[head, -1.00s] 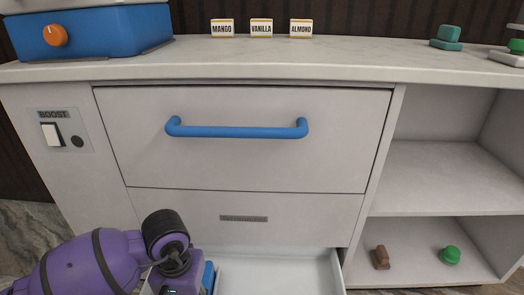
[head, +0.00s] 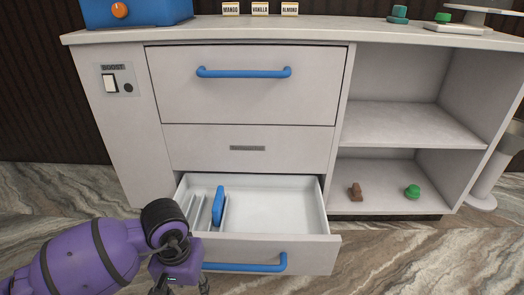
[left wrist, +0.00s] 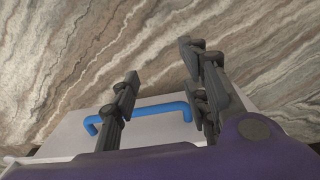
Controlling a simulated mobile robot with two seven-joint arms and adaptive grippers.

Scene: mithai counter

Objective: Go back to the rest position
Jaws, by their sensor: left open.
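My left gripper (head: 182,286) is at the bottom of the head view, in front of the left part of the open bottom drawer (head: 318,192). In the left wrist view its two fingers (left wrist: 160,60) are spread with nothing between the tips. The drawer's blue handle (head: 262,267) is partly hidden behind the gripper in the head view. In the left wrist view the handle (left wrist: 150,109) appears between and behind the fingers; I cannot tell whether they touch it. My right gripper is not in view.
A blue object (head: 218,205) stands in the drawer's slotted left side. The upper drawer with a blue handle (head: 243,72) is shut. A brown item (head: 355,191) and a green item (head: 412,191) sit on the lower right shelf. Marbled floor (head: 420,265) is clear at right.

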